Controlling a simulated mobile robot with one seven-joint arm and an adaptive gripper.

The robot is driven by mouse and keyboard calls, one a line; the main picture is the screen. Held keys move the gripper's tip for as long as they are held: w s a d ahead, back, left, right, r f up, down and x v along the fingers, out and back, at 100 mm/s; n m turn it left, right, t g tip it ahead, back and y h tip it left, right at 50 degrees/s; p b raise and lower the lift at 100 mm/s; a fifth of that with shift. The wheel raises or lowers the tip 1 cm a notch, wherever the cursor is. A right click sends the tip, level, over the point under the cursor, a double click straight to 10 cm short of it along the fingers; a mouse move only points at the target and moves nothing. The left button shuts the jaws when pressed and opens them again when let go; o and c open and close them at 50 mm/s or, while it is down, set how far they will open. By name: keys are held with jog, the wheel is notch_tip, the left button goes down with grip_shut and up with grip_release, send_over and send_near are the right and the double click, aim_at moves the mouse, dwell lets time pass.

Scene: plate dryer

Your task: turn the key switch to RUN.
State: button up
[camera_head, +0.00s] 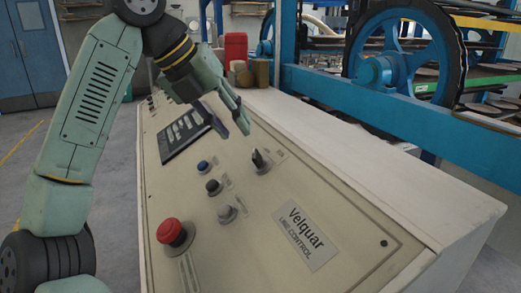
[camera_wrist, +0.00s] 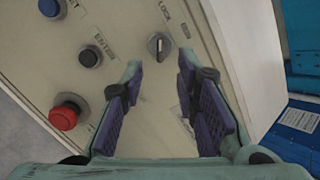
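The key switch (camera_head: 261,161) is on the sloped, cream control panel, with a dark key or lever standing out of a round metal base. In the wrist view the key switch (camera_wrist: 158,46) lies just beyond the fingertips, between their lines. My gripper (camera_head: 238,115) hangs above the panel, up and left of the switch in the head view. In the wrist view my gripper (camera_wrist: 160,72) has its two purple-padded fingers spread apart with nothing between them. The fingers appear clear of the switch.
A red mushroom button (camera_head: 173,233), a blue button (camera_head: 202,166), a black button (camera_head: 213,187) and a grey button (camera_head: 227,213) sit left of the switch. A dark screen (camera_head: 184,134) is farther up the panel. Blue machinery with a large wheel (camera_head: 400,60) stands behind.

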aim_at(253, 153)
jog(key=p+x, duration=0.1)
jog(key=x, duration=0.8)
jog(key=shift+f, duration=0.2)
grip_shut()
